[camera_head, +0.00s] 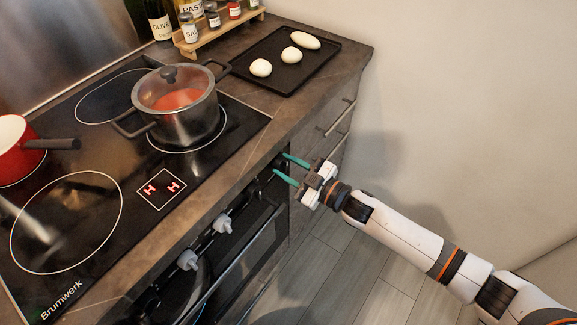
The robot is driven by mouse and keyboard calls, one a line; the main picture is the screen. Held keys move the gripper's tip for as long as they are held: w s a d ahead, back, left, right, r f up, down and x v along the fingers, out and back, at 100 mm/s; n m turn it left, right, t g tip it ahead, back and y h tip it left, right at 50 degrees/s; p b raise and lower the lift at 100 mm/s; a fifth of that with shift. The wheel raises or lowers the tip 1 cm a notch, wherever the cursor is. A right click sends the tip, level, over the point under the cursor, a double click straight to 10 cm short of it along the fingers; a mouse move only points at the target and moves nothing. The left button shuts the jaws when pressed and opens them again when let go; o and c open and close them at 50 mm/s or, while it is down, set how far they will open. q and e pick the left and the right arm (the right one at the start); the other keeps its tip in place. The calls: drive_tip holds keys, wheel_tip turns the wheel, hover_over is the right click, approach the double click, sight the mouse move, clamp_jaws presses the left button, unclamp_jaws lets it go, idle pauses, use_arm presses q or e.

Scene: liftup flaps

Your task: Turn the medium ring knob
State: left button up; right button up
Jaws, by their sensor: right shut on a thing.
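My right gripper (280,163) reaches in from the right with its teal fingertips at the right end of the stove's front panel, just below the counter edge. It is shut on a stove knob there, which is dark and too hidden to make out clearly. Two pale knobs, one nearer the middle (222,223) and one further left (187,260), stick out of the same panel, apart from the gripper. I cannot read which knob is the medium ring's. My left gripper is out of view.
A lidded pot (182,115) with red contents stands on the black hob (85,235). A red pan (14,145) is at the left. A black tray (285,72) with pale oval items and a spice rack (222,28) are behind. The floor (330,270) by the oven is clear.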

drive_tip(key=shift+n, duration=0.5)
drive_tip(key=o, duration=1)
drive_tip(key=shift+c, duration=0.2)
drive_tip(key=shift+d, duration=0.1)
drive_tip(key=v, duration=1.2)
